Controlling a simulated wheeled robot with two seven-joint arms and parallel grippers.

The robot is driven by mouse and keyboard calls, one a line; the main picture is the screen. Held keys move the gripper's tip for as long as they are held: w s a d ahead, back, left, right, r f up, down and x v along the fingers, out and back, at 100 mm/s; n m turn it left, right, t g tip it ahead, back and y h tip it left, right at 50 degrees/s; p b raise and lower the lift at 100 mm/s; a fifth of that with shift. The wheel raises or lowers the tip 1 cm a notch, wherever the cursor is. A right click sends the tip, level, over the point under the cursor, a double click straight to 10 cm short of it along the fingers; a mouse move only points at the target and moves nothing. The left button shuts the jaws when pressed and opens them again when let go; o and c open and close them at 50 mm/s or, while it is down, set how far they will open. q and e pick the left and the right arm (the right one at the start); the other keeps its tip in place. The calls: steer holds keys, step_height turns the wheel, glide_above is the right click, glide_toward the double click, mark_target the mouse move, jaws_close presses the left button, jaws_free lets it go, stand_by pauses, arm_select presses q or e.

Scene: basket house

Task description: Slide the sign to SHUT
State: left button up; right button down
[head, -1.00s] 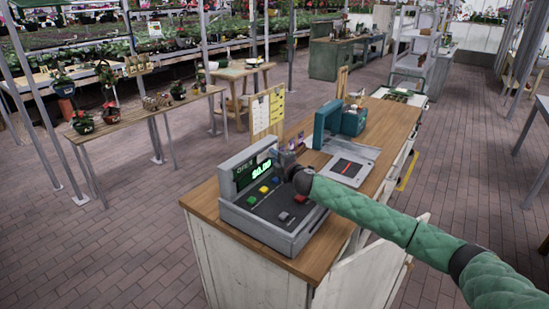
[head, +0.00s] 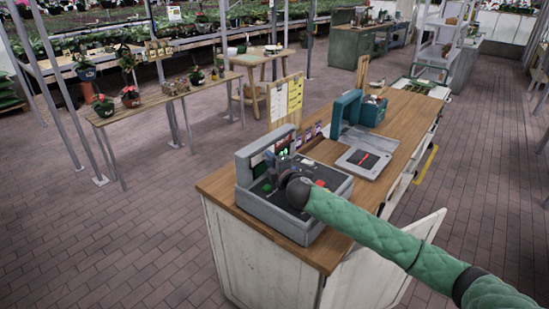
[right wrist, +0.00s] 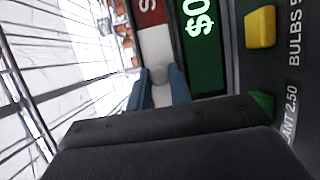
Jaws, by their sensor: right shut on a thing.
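The grey cash register (head: 290,215) stands on the near end of the wooden counter, with a sign strip above its green price display. In the right wrist view the sign (right wrist: 150,10) shows a red part with a white letter "S", beside a pale part. The green display (right wrist: 202,40) runs alongside, showing "$0". My right gripper (right wrist: 160,78) is shut on a small pale grey knob (right wrist: 158,74) at the sign's pale part. In the head view the right gripper (head: 282,162) is in front of the register's screen, hiding much of it. My left gripper is out of view.
Register buttons, including a yellow one (right wrist: 260,27), lie close to my right gripper. Behind the register on the counter (head: 405,110) are a price board (head: 286,100), a teal machine (head: 346,108) and a grey flat device (head: 363,162). A cabinet door (head: 385,265) hangs open below.

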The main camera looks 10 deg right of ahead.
steer(key=shift+s+a+f, duration=0.1)
steer(key=shift+a+f, duration=0.05)
steer(key=shift+f, duration=0.05)
steer(key=c, duration=1.3)
jaws_free()
steer(key=shift+o, duration=0.2)
steer(key=shift+r, duration=0.15)
steer(key=shift+s, duration=0.3)
steer(key=shift+b+v, duration=0.65)
steer(key=shift+v, duration=0.3)
steer(key=b+v, duration=0.1)
steer(key=v, duration=0.3)
steer(key=shift+s+b, duration=0.1)
steer(key=shift+b, duration=0.25)
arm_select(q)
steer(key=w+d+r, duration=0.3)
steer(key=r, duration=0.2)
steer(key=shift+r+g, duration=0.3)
arm_select(e)
steer(key=shift+s+d, duration=0.3)
steer(key=shift+s, duration=0.3)
